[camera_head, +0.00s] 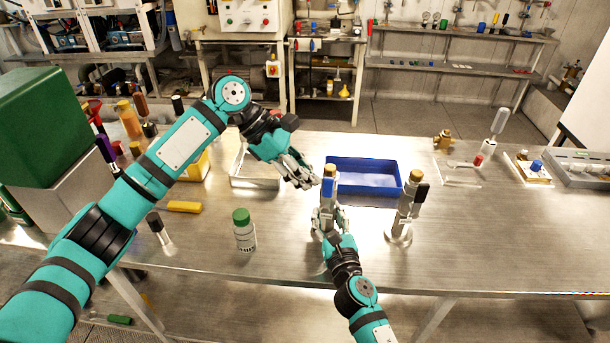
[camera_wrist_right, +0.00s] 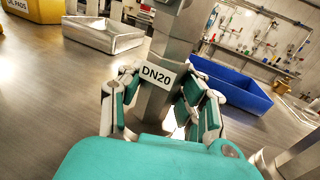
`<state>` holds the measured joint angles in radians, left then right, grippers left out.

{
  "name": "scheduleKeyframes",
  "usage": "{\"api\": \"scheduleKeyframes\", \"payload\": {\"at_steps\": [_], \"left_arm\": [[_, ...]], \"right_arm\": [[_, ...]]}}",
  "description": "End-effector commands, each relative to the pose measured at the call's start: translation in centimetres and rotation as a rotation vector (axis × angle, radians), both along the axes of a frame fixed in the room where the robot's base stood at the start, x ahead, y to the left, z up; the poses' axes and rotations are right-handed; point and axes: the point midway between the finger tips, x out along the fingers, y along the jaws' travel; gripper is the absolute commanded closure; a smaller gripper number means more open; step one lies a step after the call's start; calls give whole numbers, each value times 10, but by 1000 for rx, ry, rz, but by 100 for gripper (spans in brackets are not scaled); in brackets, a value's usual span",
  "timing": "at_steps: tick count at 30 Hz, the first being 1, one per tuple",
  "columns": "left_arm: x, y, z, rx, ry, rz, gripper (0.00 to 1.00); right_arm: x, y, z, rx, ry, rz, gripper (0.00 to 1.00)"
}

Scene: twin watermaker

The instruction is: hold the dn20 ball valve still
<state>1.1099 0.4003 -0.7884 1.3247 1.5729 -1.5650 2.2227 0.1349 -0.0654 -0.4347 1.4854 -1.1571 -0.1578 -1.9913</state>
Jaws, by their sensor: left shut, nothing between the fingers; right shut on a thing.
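The DN20 ball valve (camera_head: 328,190) stands upright on the steel table, with a brass top and a blue handle. In the right wrist view its grey square post (camera_wrist_right: 160,102) carries a "DN20" label. My right gripper (camera_head: 328,222) is shut on the valve's lower body, with fingers on both sides of the post. My left gripper (camera_head: 312,181) is shut and empty, just left of the valve's top. Whether its fingertips touch the valve I cannot tell. The valve's base is mostly hidden by my right gripper.
A similar valve with a black handle (camera_head: 419,194) stands to the right. A blue tray (camera_head: 365,190) lies behind, and a metal tray (camera_head: 254,183) is behind left. A green-capped bottle (camera_head: 244,235) stands front left. The table's front right is clear.

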Motion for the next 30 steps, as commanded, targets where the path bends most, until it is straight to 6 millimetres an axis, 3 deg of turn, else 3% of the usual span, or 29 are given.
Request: {"api": "scheduleKeyframes", "payload": {"at_steps": [11,30], "left_arm": [[-2,-13,6,65,-9,-1,100],[-7,-66,8,64,-6,-1,100]], "right_arm": [[0,0,-1,0,1,1,100],[0,0,-1,0,1,1,100]]}}
